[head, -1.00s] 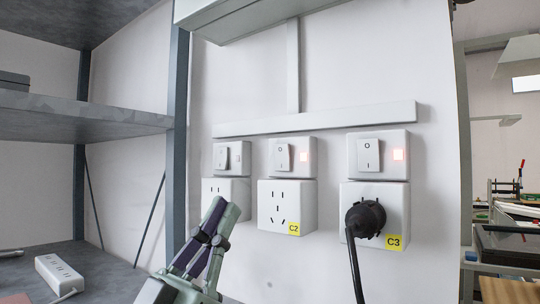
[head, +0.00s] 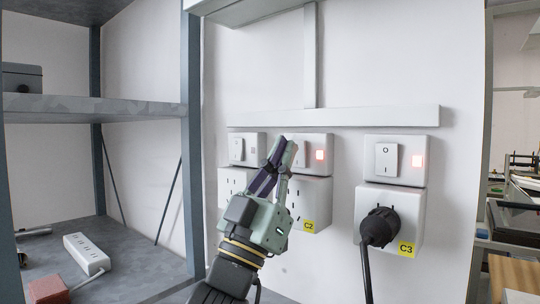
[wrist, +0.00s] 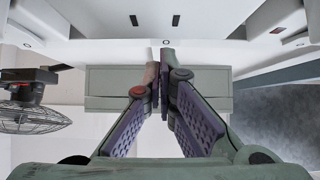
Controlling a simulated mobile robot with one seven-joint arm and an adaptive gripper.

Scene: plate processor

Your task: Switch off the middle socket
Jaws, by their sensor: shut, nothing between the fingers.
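The middle socket (head: 308,205) carries a yellow C2 label. Its upper switch box (head: 318,141) has a red indicator light (head: 320,155) that is lit. My gripper (head: 284,147), closed and empty, has its fingertips in front of the left part of that box. The fingers hide most of its rocker switch, and my gripper hides part of the socket's left side. In the wrist view the closed fingertips (wrist: 160,55) are just below a small round mark on a white face (wrist: 215,42). I cannot tell whether they touch it.
The right socket (head: 390,215), labelled C3, has a black plug (head: 380,227) with a hanging cable and a lit red light. The left socket (head: 232,183) shows no lit light. Grey shelving (head: 195,150) stands at the left, with a white power strip (head: 86,252) on its lower shelf.

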